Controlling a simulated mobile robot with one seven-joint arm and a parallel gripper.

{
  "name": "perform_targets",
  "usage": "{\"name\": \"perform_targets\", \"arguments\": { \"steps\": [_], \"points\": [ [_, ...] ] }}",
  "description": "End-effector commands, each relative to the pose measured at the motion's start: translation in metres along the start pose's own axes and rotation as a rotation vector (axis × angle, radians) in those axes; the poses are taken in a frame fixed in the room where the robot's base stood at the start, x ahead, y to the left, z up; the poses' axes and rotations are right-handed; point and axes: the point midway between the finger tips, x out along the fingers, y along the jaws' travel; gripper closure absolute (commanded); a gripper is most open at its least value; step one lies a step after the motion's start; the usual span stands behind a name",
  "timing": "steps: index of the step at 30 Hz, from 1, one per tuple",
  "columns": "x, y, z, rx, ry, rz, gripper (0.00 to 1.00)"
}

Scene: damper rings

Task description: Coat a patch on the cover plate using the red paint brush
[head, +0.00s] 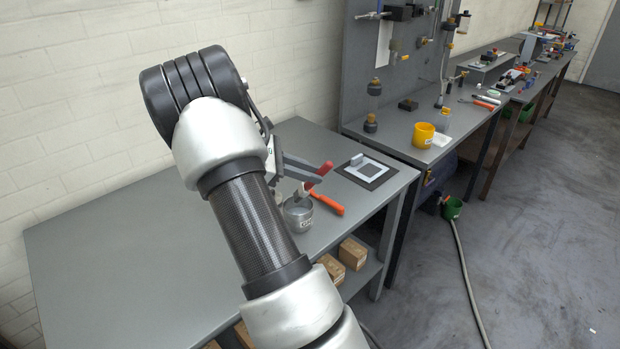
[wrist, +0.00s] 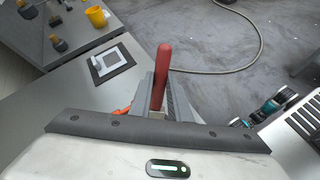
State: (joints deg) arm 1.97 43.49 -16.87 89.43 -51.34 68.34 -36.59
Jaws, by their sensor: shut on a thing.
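My gripper (head: 306,172) is shut on the red paint brush (head: 323,170), holding it by its red handle. The handle also stands between the fingers in the wrist view (wrist: 162,72). The brush tilts over a grey metal pot (head: 299,216) with a label; its bristle end is near the pot's rim, and I cannot tell whether it dips inside. The cover plate (head: 367,171) lies flat on the bench to the right, dark-edged with a white frame around a grey middle. It also shows left of the handle in the wrist view (wrist: 111,63).
An orange-handled tool (head: 326,202) lies beside the pot. A small grey block (head: 356,159) stands at the plate's back edge. A yellow cup (head: 423,134) is on the neighbouring bench. Wooden blocks (head: 352,253) sit on the shelf below. The bench's left part is clear.

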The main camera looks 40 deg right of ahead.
Motion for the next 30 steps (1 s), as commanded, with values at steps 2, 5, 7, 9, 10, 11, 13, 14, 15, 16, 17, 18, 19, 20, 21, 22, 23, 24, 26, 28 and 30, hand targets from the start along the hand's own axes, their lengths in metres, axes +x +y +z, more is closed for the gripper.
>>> {"name": "perform_targets", "arguments": {
  "steps": [2,5,7,9,10,11,13,14,15,16,17,18,19,20,21,22,23,24,26,28,30],
  "points": [
    [0.006,-0.002,-0.007,0.001,-0.024,0.009,1.00],
    [0.008,-0.003,-0.010,0.002,-0.032,0.012,1.00],
    [0.010,-0.004,-0.013,0.003,-0.032,0.012,1.00],
    [0.012,-0.005,-0.017,0.003,-0.031,0.011,1.00],
    [0.013,-0.006,-0.019,0.003,-0.031,0.011,1.00],
    [0.015,-0.007,-0.021,0.003,-0.030,0.011,1.00],
    [0.018,-0.009,-0.027,0.003,-0.030,0.011,1.00],
    [0.020,-0.009,-0.029,0.003,-0.030,0.011,1.00],
    [0.022,-0.011,-0.033,0.004,-0.029,0.011,1.00],
    [0.024,-0.012,-0.036,0.004,-0.029,0.011,1.00],
    [0.026,-0.013,-0.039,0.004,-0.029,0.011,1.00],
    [0.028,-0.014,-0.042,0.004,-0.029,0.011,1.00],
    [0.030,-0.014,-0.045,0.004,-0.029,0.011,1.00],
    [0.031,-0.015,-0.047,0.004,-0.029,0.011,1.00],
    [0.033,-0.016,-0.050,0.004,-0.029,0.011,1.00],
    [0.034,-0.017,-0.052,0.004,-0.028,0.010,1.00],
    [0.035,-0.017,-0.053,0.004,-0.028,0.010,1.00],
    [0.036,-0.018,-0.055,0.004,-0.028,0.010,1.00],
    [0.037,-0.018,-0.056,0.004,-0.028,0.010,1.00],
    [0.038,-0.018,-0.057,0.004,-0.028,0.010,1.00],
    [0.037,-0.018,-0.056,0.004,-0.028,0.010,1.00]
  ]
}}
